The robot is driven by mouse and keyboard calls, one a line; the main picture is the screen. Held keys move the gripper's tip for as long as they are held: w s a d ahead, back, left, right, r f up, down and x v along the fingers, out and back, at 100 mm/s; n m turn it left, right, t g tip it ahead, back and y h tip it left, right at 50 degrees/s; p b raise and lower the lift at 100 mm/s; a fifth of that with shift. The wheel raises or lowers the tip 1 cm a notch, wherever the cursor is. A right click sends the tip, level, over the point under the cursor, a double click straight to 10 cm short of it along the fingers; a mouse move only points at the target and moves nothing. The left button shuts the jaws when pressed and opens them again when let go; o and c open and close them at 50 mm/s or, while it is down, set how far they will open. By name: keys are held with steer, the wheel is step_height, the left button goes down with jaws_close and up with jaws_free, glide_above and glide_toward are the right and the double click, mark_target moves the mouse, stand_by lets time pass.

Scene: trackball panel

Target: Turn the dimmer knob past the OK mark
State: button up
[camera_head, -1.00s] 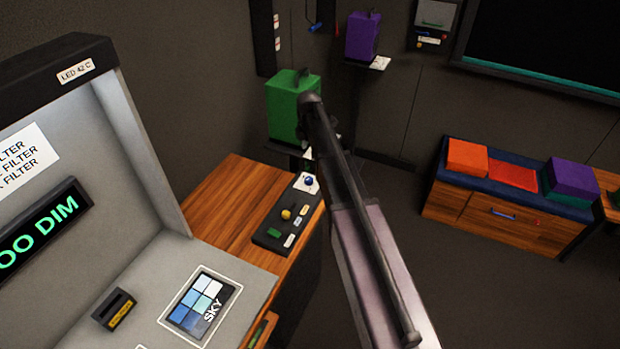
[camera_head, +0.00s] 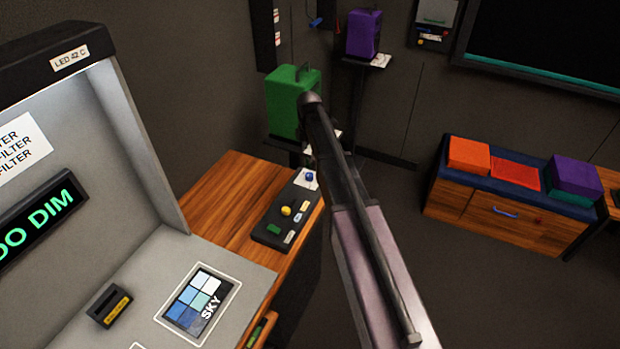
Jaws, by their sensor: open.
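A black control strip (camera_head: 266,238) lies on the wooden counter, left of my arm. It carries a blue round control (camera_head: 309,177) on a white label, a yellow round control (camera_head: 286,211) and a green block (camera_head: 273,229). I cannot tell which of these is the dimmer knob, and no OK mark can be read. A black display (camera_head: 38,222) at the left edge shows green letters ending in "DIM". My arm (camera_head: 345,190) reaches up from the bottom, right of the strip; my gripper cannot be made out at its far end.
The grey booth (camera_head: 150,130) and its SKY swatch card (camera_head: 198,302) stand left. A green box (camera_head: 290,102) is behind my arm's end and a purple box (camera_head: 363,34) farther back. A wooden bench (camera_head: 495,226) stands right; the floor before it is clear.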

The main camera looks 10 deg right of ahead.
mark_target(310, 175)
steer(key=shift+f+b, duration=5.25)
steer(key=shift+f, duration=0.3)
jaws_close()
